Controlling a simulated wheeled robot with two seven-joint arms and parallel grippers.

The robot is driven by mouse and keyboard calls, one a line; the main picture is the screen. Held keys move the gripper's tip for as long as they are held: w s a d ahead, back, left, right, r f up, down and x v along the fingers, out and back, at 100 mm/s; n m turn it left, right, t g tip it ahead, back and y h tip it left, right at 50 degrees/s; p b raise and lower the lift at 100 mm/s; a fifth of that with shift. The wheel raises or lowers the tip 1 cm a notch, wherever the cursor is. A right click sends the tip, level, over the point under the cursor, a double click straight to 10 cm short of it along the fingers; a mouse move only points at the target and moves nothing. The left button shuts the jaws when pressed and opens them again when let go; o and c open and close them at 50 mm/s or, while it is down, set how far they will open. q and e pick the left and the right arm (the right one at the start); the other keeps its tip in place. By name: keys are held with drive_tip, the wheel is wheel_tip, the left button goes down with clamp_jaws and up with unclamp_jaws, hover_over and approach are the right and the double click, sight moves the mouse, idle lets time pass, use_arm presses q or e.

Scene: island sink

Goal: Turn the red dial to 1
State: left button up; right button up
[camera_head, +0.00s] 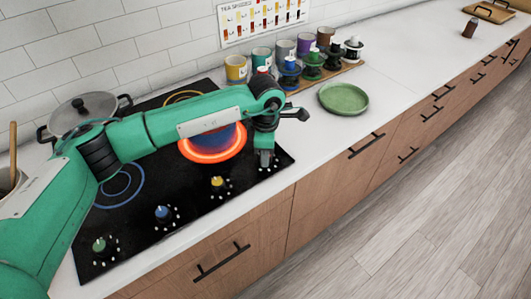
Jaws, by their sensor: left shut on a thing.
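My green left arm reaches across the black cooktop (190,224). Its gripper (265,160) points down at the right end of the row of dials. The left gripper is shut on a dial there, which I take to be the red dial; the fingers hide it, so its colour and setting cannot be read. A burner (214,157) behind the gripper glows orange-red, with a dark blue thing partly hidden by my arm on it. My right gripper is not in view.
Yellow (217,182), blue (162,212) and green (100,244) dials line the cooktop's front. A lidded pot (85,112) stands at the back left. Several mugs and a green plate (343,98) are on the right. Counter beyond the plate is mostly clear.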

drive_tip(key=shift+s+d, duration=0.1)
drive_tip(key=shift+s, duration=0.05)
use_arm(q)
drive_tip(key=o, duration=1)
drive_tip(key=shift+c, duration=0.2)
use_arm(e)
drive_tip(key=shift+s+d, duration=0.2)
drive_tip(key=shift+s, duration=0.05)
use_arm(q)
drive_tip(key=shift+r, duration=0.5)
wheel_tip(320, 180, up, 13)
drive_tip(key=b, duration=0.3)
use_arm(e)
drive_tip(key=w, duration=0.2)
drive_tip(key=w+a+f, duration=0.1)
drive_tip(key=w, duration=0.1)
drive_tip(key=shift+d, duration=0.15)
